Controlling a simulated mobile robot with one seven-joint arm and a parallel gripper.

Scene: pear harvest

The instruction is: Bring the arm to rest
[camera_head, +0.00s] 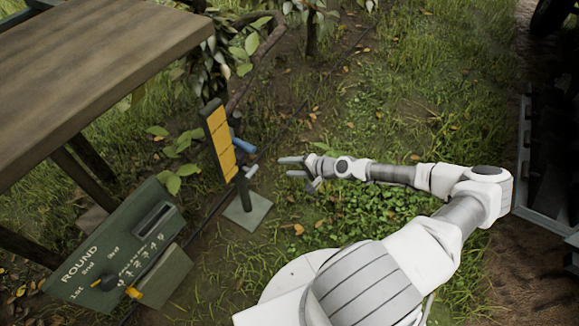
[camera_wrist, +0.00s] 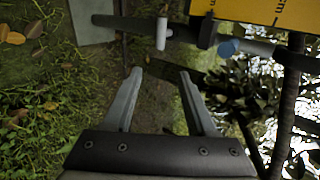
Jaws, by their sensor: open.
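My gripper (camera_head: 283,168) is open and empty. In the head view my arm reaches left from the lower right, above the grass, and the fingertips point at a small stand. The stand carries a yellow panel (camera_head: 220,142) and a blue-handled part (camera_head: 243,146) on a post. The fingertips look a short way from the post. In the wrist view the yellow panel (camera_wrist: 270,10) and the blue part (camera_wrist: 228,47) lie beyond the fingertips.
The stand has a grey base plate (camera_head: 247,211). A wooden tabletop (camera_head: 90,70) fills the upper left. A green board (camera_head: 115,250) marked ROUND stands lower left. A dark framed object (camera_head: 524,150) is at the right edge. Open grass (camera_head: 420,100) lies between.

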